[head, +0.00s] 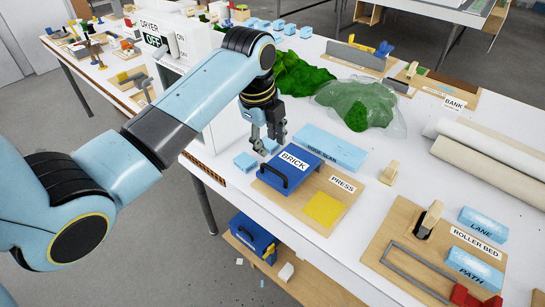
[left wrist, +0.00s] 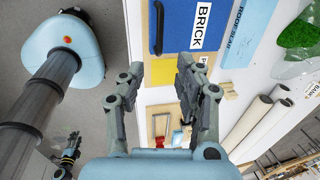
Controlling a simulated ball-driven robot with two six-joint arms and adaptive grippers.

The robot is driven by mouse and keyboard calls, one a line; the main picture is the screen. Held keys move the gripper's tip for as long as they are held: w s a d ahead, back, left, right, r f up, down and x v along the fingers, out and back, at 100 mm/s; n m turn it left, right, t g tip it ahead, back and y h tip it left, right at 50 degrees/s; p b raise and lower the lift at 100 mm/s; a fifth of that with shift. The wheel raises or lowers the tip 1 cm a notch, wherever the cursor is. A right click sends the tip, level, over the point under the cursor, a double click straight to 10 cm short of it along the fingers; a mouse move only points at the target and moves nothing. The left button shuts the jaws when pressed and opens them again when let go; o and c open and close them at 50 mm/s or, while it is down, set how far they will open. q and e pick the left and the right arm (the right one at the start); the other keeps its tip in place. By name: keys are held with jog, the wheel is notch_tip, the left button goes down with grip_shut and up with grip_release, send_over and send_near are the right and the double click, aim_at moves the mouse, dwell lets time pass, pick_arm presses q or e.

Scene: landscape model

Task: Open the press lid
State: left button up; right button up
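The press lid (head: 303,177) is a blue slab labelled BRICK with a black bar handle (head: 271,175) on its near-left side. It lies flat on the wooden press board (head: 281,203), beside a yellow pad (head: 324,209).
A light-blue roof slab (head: 330,149) lies behind the press, and small blue blocks (head: 245,162) lie to its left. A roller bed board (head: 400,240) stands to the right. Green mounds (head: 300,75) and white rolls (head: 490,160) stand farther back. The table's front edge is close to the press.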

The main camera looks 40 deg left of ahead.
aim_at(274, 170)
pick_arm(q)
jog(key=f, duration=0.3)
jog(key=w+f, duration=0.1)
jog(key=f, duration=0.3)
jog(key=w+f, duration=0.1)
jog(key=f, duration=0.2)
jog(key=shift+f+b, duration=0.15)
jog(key=shift+b, duration=0.15)
grip_shut()
